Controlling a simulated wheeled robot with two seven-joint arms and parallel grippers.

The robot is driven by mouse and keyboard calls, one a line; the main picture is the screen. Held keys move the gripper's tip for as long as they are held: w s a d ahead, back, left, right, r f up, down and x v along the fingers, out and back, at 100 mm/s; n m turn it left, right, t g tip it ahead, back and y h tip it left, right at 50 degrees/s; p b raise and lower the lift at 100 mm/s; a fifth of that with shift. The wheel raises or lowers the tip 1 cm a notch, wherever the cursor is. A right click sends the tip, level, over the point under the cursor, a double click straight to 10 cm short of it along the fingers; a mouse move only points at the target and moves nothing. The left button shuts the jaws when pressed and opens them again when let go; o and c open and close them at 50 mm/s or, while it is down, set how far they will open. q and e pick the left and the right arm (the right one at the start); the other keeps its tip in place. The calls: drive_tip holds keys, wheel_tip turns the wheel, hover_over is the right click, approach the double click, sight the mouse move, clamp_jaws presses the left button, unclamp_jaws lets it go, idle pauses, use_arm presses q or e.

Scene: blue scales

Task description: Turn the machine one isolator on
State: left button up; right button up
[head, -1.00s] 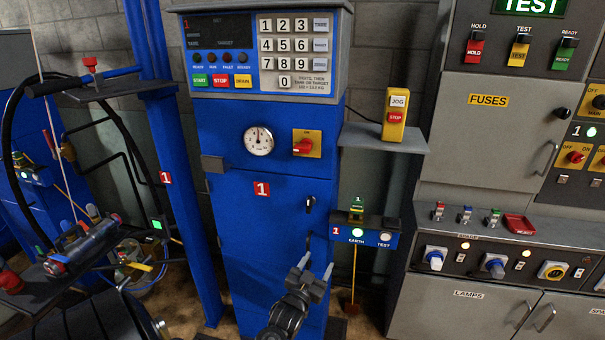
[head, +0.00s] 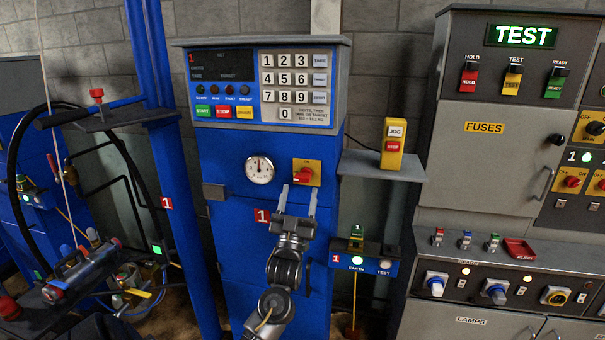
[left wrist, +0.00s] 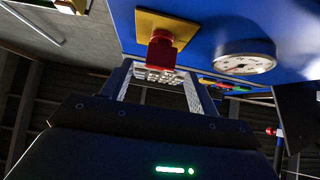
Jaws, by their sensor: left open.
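The machine one isolator is a red rotary knob (head: 303,175) on a yellow plate (head: 314,166), set in the front of the blue cabinet (head: 225,150) marked 1. The red knob also shows in the left wrist view (left wrist: 161,50), on its yellow plate just beyond the fingers. My left gripper (head: 298,201) is open and empty, its two fingers pointing up just below the knob. In the left wrist view the open fingers (left wrist: 158,90) reach toward the knob, which lies between their lines. I cannot tell whether they touch it. My right gripper is not in view.
A round gauge (head: 259,170) sits left of the isolator. A keypad panel (head: 265,85) overhangs above. A shelf (head: 382,166) with a yellow JOG/STOP box (head: 394,144) juts out right. The earth/test box (head: 364,263) stands lower right.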

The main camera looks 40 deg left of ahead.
sight(302, 176)
use_arm(q)
drive_tip(key=p+x, duration=0.1)
drive_tip(key=x, duration=0.4)
drive_tip(key=shift+w+a+r, duration=0.1)
drive_tip(key=shift+w+r, duration=0.05)
drive_tip(key=shift+r, duration=0.05)
drive_tip(key=shift+c, duration=0.4)
drive_tip(key=c, duration=0.9)
